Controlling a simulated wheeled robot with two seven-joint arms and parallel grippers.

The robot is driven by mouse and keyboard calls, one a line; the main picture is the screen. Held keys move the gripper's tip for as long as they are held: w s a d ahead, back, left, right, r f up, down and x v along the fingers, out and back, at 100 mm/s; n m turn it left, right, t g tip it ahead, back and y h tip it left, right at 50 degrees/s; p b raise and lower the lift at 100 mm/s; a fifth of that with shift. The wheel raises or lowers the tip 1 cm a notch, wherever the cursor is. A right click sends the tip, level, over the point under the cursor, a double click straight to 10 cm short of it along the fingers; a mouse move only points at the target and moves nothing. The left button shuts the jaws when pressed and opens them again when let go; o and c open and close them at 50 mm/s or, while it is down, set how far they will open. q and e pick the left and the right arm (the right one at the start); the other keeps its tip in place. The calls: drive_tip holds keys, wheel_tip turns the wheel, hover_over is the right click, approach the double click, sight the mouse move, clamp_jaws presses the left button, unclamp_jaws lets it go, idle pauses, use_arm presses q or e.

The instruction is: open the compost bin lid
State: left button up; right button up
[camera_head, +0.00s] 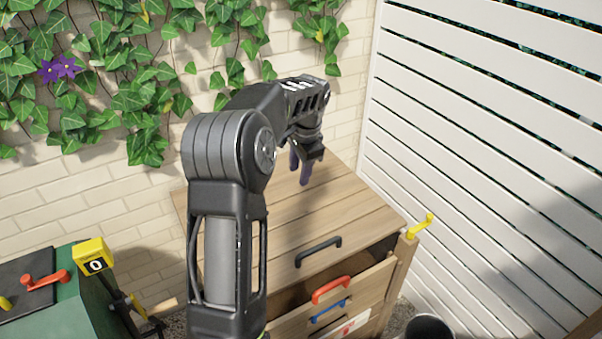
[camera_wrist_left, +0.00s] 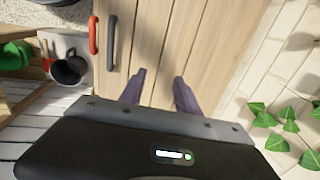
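The compost bin (camera_head: 350,212) is a wooden box with a planked lid (camera_head: 330,205) lying flat on top. The lid also fills the middle of the left wrist view (camera_wrist_left: 195,45). A black bar handle (camera_head: 318,251) sits near the lid's front edge; it shows in the left wrist view (camera_wrist_left: 110,43), ahead and left of the fingers. My left gripper (camera_head: 300,172) is over the rear part of the lid, fingers pointing down, apart from the handle. Its purple fingers (camera_wrist_left: 161,85) are spread with nothing between them. My right gripper is out of view.
Below the lid is a dark gap, with a red handle (camera_head: 331,290) and a blue handle (camera_head: 328,311) on the front. A yellow hook (camera_head: 420,227) juts out at the right corner. White slats (camera_head: 480,130) and an ivy-covered brick wall (camera_head: 70,190) bound the bin.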

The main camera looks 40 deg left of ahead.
use_arm(q)
drive_tip(key=shift+w+a+r, duration=0.1)
drive_tip(key=shift+a+r, duration=0.1)
drive_tip(key=shift+r, duration=0.3)
drive_tip(key=shift+a+r, duration=0.15)
drive_tip(key=shift+r, duration=0.3)
